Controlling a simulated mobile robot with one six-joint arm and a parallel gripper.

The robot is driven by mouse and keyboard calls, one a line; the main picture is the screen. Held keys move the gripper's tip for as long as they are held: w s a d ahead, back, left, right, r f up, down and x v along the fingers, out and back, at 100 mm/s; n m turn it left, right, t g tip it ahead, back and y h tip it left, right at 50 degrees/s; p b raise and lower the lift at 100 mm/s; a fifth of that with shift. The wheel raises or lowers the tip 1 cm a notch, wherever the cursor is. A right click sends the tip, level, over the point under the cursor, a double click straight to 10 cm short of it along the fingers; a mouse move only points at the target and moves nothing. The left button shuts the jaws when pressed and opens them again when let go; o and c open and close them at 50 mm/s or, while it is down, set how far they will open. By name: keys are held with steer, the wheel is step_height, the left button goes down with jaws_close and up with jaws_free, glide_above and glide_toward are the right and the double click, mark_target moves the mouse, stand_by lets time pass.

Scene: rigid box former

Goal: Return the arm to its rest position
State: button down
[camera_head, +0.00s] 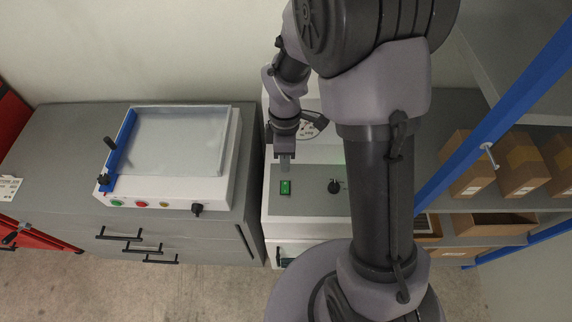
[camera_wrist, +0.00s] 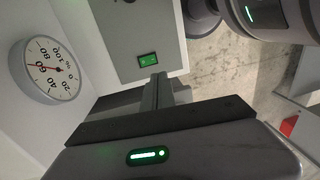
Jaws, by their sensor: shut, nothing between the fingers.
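My gripper (camera_head: 285,163) is shut and empty in the head view. Its fingertips are just above the green rocker switch (camera_head: 286,187) on the grey top panel of a white machine (camera_head: 310,215). I cannot tell whether they touch it. In the wrist view my gripper (camera_wrist: 158,82) points at the panel, and the lit green switch (camera_wrist: 148,60) shows right by the fingertips. My arm reaches down across the head view and hides part of the machine's right side.
A round dial gauge (camera_wrist: 46,70) is beside my gripper. A black knob (camera_head: 334,186) sits on the panel. To the left, a box former (camera_head: 165,190) with a clear cover stands on a grey cabinet (camera_head: 60,135). Shelves with cardboard boxes (camera_head: 520,165) and a blue post (camera_head: 500,110) are at right.

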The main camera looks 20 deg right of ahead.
steer(key=shift+a+r, duration=0.1)
steer(key=shift+r, duration=0.35)
steer(key=s+a+r+m+t+y+b, duration=0.1)
steer(key=s+r+m+t+b, duration=0.4)
steer(key=s+r+m, duration=0.9)
step_height(320, 180, up, 2)
steer(key=a+m+t, duration=0.1)
steer(key=m+t, duration=0.1)
steer(key=m, duration=0.2)
steer(key=shift+a+r+m+y+b, duration=0.15)
steer(key=shift+r+m+y+b, duration=0.15)
steer(key=shift+m+b, duration=0.1)
